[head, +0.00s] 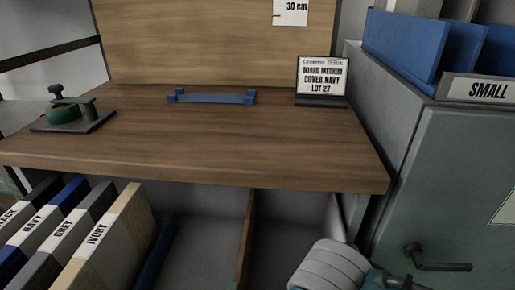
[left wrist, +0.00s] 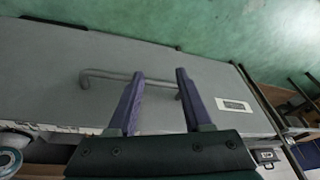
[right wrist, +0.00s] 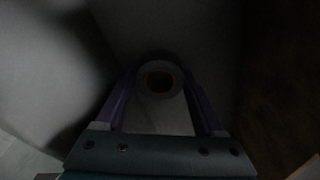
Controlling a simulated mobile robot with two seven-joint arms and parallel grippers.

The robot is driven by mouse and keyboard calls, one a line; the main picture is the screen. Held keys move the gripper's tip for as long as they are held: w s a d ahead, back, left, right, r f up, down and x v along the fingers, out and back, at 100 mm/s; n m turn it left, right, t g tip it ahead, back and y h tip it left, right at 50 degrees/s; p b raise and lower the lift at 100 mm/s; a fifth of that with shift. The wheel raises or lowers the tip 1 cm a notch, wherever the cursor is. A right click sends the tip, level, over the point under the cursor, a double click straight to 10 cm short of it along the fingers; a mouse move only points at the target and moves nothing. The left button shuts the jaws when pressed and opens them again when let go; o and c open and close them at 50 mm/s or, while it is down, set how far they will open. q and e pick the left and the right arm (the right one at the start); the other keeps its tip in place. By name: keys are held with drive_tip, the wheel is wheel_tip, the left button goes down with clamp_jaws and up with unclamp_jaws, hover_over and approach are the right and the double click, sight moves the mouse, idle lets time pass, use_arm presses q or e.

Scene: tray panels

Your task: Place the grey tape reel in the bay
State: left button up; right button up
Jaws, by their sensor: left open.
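A ring-shaped reel (right wrist: 142,78), grey with an orange-brown core, shows in the dark right wrist view. It lies between the fingertips of my right gripper (right wrist: 158,85); the light does not show whether they press on it. In the head view the reel and the right fingers are hidden. Which bay is meant cannot be told; open compartments (head: 205,235) lie under the worktop. My left gripper (left wrist: 160,73) is open and empty, in front of a grey cabinet face with a bar handle.
Panels labelled navy (head: 36,222), grey (head: 62,238) and ivory (head: 97,236) stand at lower left. A wooden divider (head: 246,235) splits the compartments. A blue bracket (head: 212,98) and a sign (head: 322,78) stand on the worktop. A grey cabinet (head: 440,190) closes the right side.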

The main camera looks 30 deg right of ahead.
drive_tip(key=shift+o, duration=0.5)
drive_tip(key=shift+r, duration=0.1)
drive_tip(key=shift+r, duration=0.35)
drive_tip(key=s+d+r+n+t+p, duration=0.1)
drive_tip(key=s+r+n+p, duration=0.2)
drive_tip(key=r+n, duration=0.3)
drive_tip(key=s+d+r+n+t+y+p, duration=0.1)
drive_tip(key=s+r+n+p, duration=0.2)
drive_tip(key=r, duration=1.1)
drive_tip(key=s+n, duration=0.1)
drive_tip(key=n, duration=0.2)
drive_tip(key=shift+d+r+n+t, duration=0.15)
drive_tip(key=shift+r+n+t, duration=0.2)
drive_tip(key=shift+n+t, duration=0.05)
drive_tip(key=shift+s, duration=0.1)
